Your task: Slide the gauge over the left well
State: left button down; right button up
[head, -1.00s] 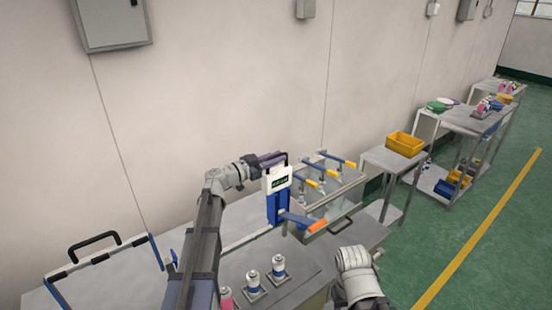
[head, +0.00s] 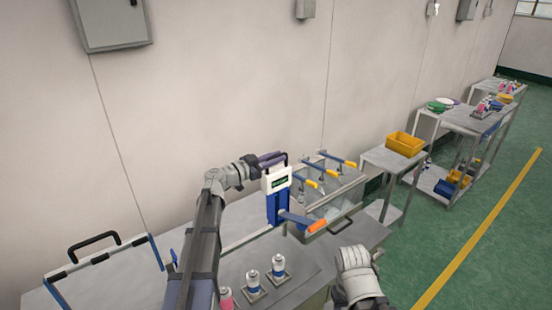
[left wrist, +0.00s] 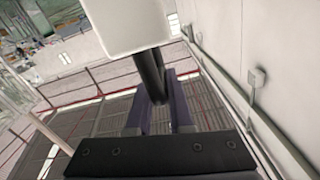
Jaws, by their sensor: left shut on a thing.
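The gauge (head: 277,181) is a white head with a dark green display on a blue body, upright at the left end of the clear-walled tank in the head view. My left gripper (head: 271,158) has purple fingers shut on the gauge's black handle at its top. In the left wrist view the white housing (left wrist: 125,22) fills the top, and the black handle (left wrist: 152,75) runs down between my left gripper's fingers (left wrist: 160,115). I cannot make out the left well in these views. My right gripper is not visible; only my right arm shows.
The tank (head: 345,208) carries several blue clamps with orange handles. Small cans (head: 279,264) stand on a grey plate in front. A blue frame with a black handle (head: 93,243) stands at left. A yellow bin (head: 404,144) sits on the side table.

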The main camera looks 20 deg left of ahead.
pick_arm(q)
jog(key=v, duration=2.7)
jog(key=shift+a, duration=0.2)
jog(key=shift+s, duration=0.1)
jog(key=c, duration=0.8)
grip_release()
jog(key=shift+c, duration=0.2)
notch_tip(320, 180, up, 10)
jog(key=p, duration=1)
